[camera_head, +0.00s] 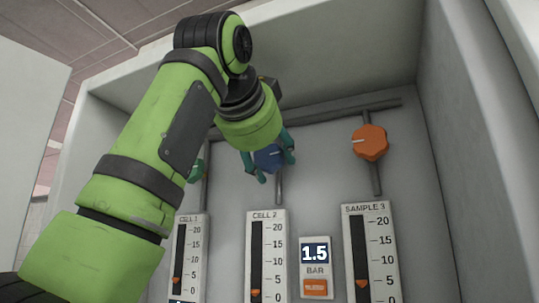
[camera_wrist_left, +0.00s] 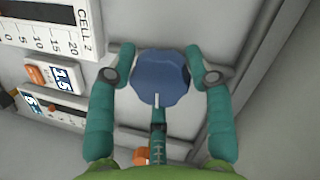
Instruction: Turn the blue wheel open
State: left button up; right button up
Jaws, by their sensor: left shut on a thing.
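The blue wheel (camera_head: 269,157) sits on a grey pipe above the CELL 2 gauge, partly hidden by my left gripper in the head view. My left gripper (camera_head: 274,168) has its teal fingers on either side of the wheel. In the left wrist view, the blue wheel (camera_wrist_left: 161,77) lies between the two fingertips of the left gripper (camera_wrist_left: 162,76), which is shut on it. A white mark on the wheel points toward the bottom of that picture. My right gripper is in neither view.
An orange wheel (camera_head: 369,142) is to the right, above the SAMPLE 3 gauge (camera_head: 372,255). A green wheel (camera_head: 195,171) is partly hidden behind my left arm. The CELL 2 gauge (camera_head: 267,262) and a display reading 1.5 BAR (camera_head: 314,254) are below. Cabinet walls enclose the panel.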

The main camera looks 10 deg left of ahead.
pick_arm(q)
jog(key=shift+w+a+f, duration=0.1)
jog(key=shift+w+f, duration=0.05)
jog(key=shift+f, duration=0.2)
dwell(0.3)
jog(key=o, duration=1.1)
jog(key=shift+o, duration=0.2)
jog(key=shift+w+a+r, duration=0.1)
jog(key=shift+w+a, duration=0.1)
jog(key=shift+s+d+r, duration=0.1)
jog(key=shift+s+r, duration=0.1)
jog(key=shift+s, duration=0.3)
jog(key=v, duration=1.1)
jog(key=shift+w+f, duration=0.1)
